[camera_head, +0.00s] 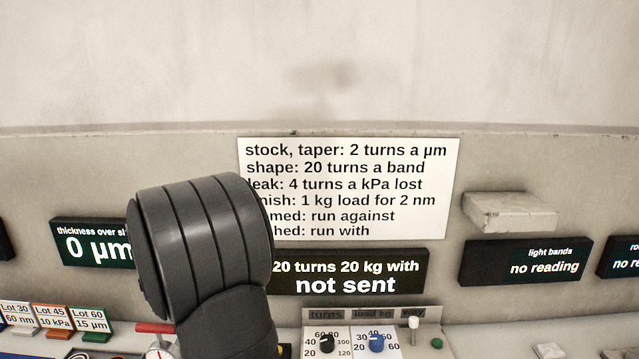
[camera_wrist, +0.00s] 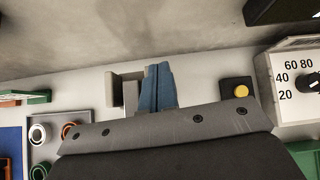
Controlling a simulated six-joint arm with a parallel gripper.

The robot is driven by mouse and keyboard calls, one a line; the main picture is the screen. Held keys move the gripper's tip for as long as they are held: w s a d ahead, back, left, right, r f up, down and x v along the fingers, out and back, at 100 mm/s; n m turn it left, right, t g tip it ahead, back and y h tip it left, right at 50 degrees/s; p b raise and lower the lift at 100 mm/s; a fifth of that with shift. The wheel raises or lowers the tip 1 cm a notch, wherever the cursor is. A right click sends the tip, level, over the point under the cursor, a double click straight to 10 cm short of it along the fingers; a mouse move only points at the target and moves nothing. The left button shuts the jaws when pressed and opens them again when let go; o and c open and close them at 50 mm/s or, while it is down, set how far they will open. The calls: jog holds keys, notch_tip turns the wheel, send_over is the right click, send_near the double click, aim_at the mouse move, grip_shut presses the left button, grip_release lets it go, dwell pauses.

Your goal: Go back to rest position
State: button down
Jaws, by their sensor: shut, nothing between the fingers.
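My gripper (camera_wrist: 158,82) shows in the wrist view as two blue-grey fingers pressed together, with nothing between them. They stick out beyond the dark wrist plate at the bottom of the picture. In the head view my thick dark arm rises left of centre and hides part of the bench and signs; the fingers do not show there. A pale grey block-like piece (camera_wrist: 125,90) appears just left of the fingers in the wrist view; I cannot tell whether it touches them.
The head view shows a turns knob (camera_head: 326,343), a blue load knob (camera_head: 376,343), a white toggle (camera_head: 413,325) and a green button (camera_head: 436,343). Coloured lot blocks (camera_head: 52,322) stand at left. A display (camera_head: 350,277) reads "not sent". A yellow button (camera_wrist: 241,91) lies right of my fingers.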

jog(key=s+a+r+m+t, duration=0.1)
jog(key=s+a, duration=0.2)
jog(key=a, duration=0.6)
jog(key=s+a+r+m, duration=0.1)
jog(key=s+a, duration=0.2)
jog(key=a, duration=0.6)
jog(key=s+a+r+t, duration=0.35)
jog(key=s+a, duration=0.35)
jog(key=s, duration=0.3)
jog(key=s+a+r+t, duration=0.2)
jog(key=s+a+t, duration=0.2)
jog(key=s+a, duration=0.5)
jog(key=w+d, duration=0.2)
jog(key=w, duration=0.4)
jog(key=shift+w+r+n, duration=0.3)
jog(key=shift+w, duration=0.05)
jog(key=c, duration=2.1)
grip_release()
